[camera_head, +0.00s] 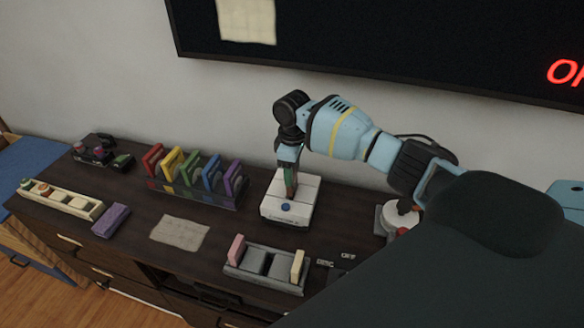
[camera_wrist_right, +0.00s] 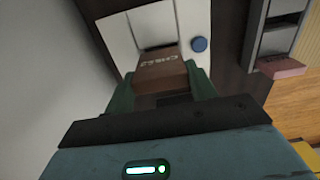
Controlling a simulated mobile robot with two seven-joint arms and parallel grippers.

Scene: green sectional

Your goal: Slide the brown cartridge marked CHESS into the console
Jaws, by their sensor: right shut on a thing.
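The white console (camera_head: 307,192) stands on the dark dresser top, with a round blue button on its front; the button side also shows in the right wrist view (camera_wrist_right: 194,22). My right gripper (camera_head: 290,186) is above the console, pointing down. Its green fingers (camera_wrist_right: 162,88) are shut on the brown cartridge marked CHESS (camera_wrist_right: 162,68). The cartridge's far end overlaps the grey slot (camera_wrist_right: 152,24) in the wrist view; I cannot tell whether it has entered. In the head view the fingers mostly hide the cartridge. My left gripper is not in view.
A clear rack (camera_head: 210,193) of several coloured cartridges stands left of the console. A grey holder (camera_head: 265,262) with pink and cream cartridges is in front. A purple block (camera_head: 111,220), paper (camera_head: 180,232) and a white tray (camera_head: 62,200) lie left. A round white object (camera_head: 398,218) stands right.

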